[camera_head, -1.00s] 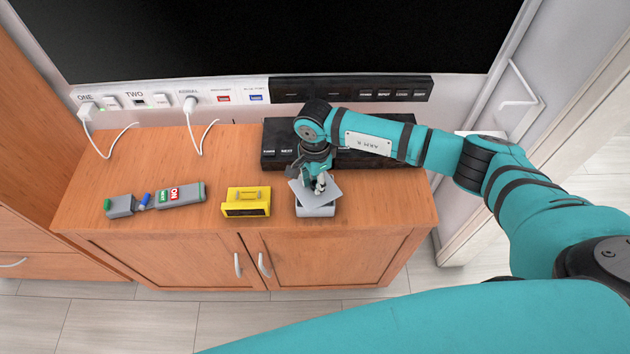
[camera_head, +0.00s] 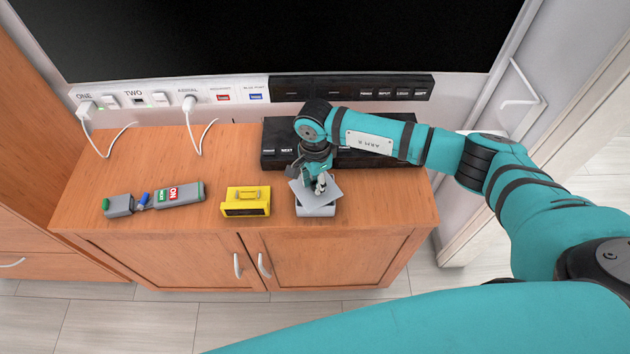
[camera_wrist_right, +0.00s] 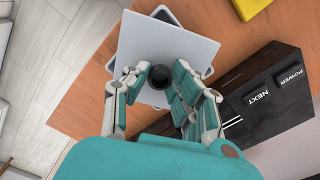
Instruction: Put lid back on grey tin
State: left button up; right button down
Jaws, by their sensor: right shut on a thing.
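The grey tin (camera_head: 316,211) stands near the front edge of the wooden cabinet. Its flat grey lid (camera_head: 322,197) is over the tin, turned at an angle to it, so corners of the tin show past the lid's edges. My right gripper (camera_head: 319,183) is above the lid, shut on its dark round knob. I cannot tell whether the lid touches the tin. My left gripper is not in view.
A yellow box (camera_head: 247,201) stands just left of the tin. A black device (camera_head: 280,140) with labelled buttons lies behind it. White cables hang from the wall panel. The cabinet's right end is clear.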

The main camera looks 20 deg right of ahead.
dwell(0.9)
dwell(0.3)
jog(key=c, duration=0.5)
grip_release()
jog(key=shift+c, duration=0.2)
jog(key=shift+r+p, duration=1.6)
jog(key=shift+r, duration=1.95)
jog(key=shift+c, duration=0.4)
grip_shut()
